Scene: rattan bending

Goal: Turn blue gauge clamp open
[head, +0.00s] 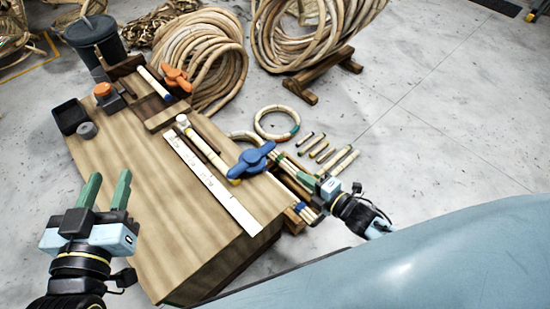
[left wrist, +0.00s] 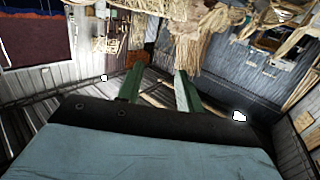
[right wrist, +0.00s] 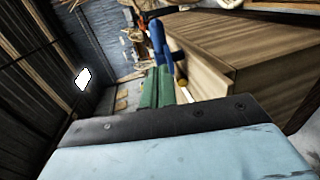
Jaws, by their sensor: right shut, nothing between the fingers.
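The blue gauge clamp (head: 253,158) sits near the right edge of the wooden workbench, at the end of a light wooden rod. It also shows in the right wrist view (right wrist: 158,45), just beyond the fingertips. My right gripper (head: 304,177) is shut and empty, off the bench's right side and a short gap from the clamp; its green fingers are together in the right wrist view (right wrist: 158,72). My left gripper (head: 107,180) is open and empty over the near left part of the bench. Its green fingers are spread in the left wrist view (left wrist: 157,78).
An orange clamp (head: 176,79) is at the bench's far side. A white ruler (head: 211,183) lies along the bench top (head: 130,170). A black tray (head: 70,116) and a grey roll (head: 87,130) are at the left. Rattan coils (head: 205,50) stand behind; short rods lie on the floor.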

